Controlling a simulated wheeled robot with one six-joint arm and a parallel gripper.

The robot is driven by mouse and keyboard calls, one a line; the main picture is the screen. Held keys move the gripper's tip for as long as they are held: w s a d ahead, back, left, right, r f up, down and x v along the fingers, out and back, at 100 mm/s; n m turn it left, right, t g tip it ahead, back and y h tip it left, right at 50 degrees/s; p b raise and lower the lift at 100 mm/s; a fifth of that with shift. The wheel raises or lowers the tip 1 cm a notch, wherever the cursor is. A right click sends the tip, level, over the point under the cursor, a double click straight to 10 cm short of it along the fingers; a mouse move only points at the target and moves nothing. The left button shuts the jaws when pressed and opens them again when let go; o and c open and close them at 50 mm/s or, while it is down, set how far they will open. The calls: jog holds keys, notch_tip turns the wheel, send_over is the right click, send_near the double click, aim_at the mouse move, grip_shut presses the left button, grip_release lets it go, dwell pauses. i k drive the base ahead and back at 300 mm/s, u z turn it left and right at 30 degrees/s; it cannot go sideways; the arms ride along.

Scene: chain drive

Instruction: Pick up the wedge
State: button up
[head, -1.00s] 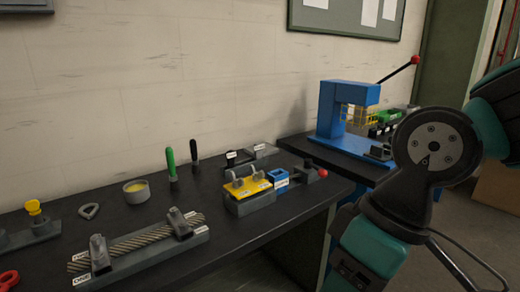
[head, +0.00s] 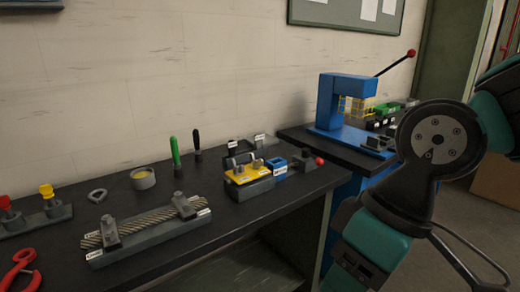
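I cannot pick out the wedge with certainty among the small parts on the black workbench (head: 215,235). A small grey teardrop-shaped ring (head: 97,195) lies on the bench's left half. A grey block with a rope (head: 150,222) across it and two upright clamps lies near the front. A yellow-topped fixture (head: 252,175) stands to the right, beside a small blue box (head: 275,167). My gripper is outside the picture; only part of my arm shows at the right.
A green-handled tool (head: 174,152) and a black-handled tool (head: 197,143) stand upright near a round tin (head: 143,178). Red-handled pliers (head: 20,268) lie at the front left. A blue lever press (head: 330,103) stands on the right-hand bench. Bare bench lies in front of the fixtures.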

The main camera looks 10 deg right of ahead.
aim_at(258, 138)
jog(key=u, duration=0.25)
jog(key=k, duration=0.2)
jog(key=z, duration=1.1)
jog(key=i, duration=1.5)
jog(key=u, duration=1.15)
jog(key=i, duration=1)
jog(key=u, duration=0.2)
